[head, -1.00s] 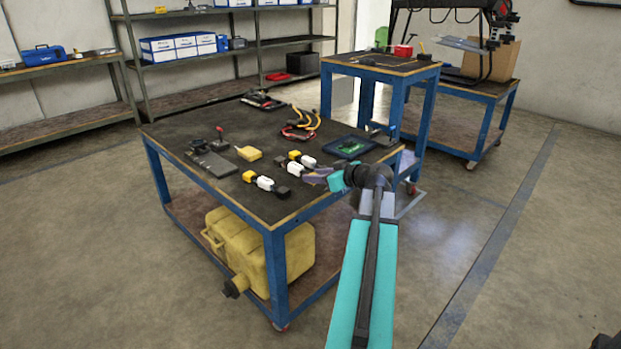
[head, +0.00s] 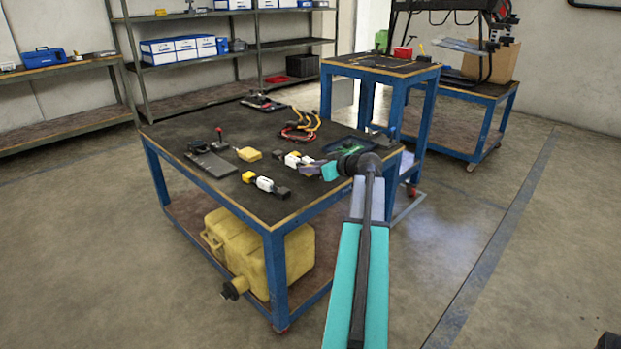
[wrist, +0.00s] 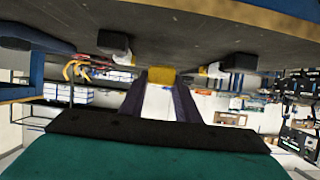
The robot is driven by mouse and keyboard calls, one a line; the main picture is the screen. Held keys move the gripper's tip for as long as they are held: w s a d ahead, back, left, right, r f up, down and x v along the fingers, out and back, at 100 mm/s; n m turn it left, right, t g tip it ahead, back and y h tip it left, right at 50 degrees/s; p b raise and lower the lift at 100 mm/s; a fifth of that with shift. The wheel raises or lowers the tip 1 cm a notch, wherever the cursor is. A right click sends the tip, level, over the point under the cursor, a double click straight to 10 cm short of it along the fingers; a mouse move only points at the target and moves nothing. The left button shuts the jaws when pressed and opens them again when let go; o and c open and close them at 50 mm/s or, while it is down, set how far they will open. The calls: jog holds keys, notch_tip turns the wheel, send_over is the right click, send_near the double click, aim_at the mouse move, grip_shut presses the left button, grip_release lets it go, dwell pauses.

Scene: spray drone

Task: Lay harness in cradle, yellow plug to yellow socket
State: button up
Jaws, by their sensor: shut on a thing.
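My gripper (head: 320,169) is over the right part of the dark-topped table, pointing left, its purple fingers shut. In the wrist view the fingers (wrist: 160,103) flank a pale piece that I take for the harness; a yellow patch shows beyond it, and I cannot tell whether it is its plug. A yellow, white and black connector piece (head: 264,184) lies nearer the front edge. I cannot tell which pieces form the cradle.
A yellow block (head: 248,154), a grey plate with a dark post (head: 213,164) and red-and-yellow cables (head: 301,127) lie on the table. A blue tray (head: 347,148) is behind my gripper.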

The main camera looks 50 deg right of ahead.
aim_at(313, 185)
jog(key=shift+f, duration=0.1)
jog(key=shift+f+b, duration=0.55)
jog(key=shift+f, duration=1.1)
jog(key=shift+f, duration=0.1)
jog(key=o, duration=1.1)
jog(key=shift+s+r, duration=0.35)
jog(key=shift+s, duration=0.15)
jog(key=p+v, duration=0.2)
jog(key=v, duration=0.9)
jog(key=shift+w, duration=0.1)
jog(key=shift+c, duration=0.2)
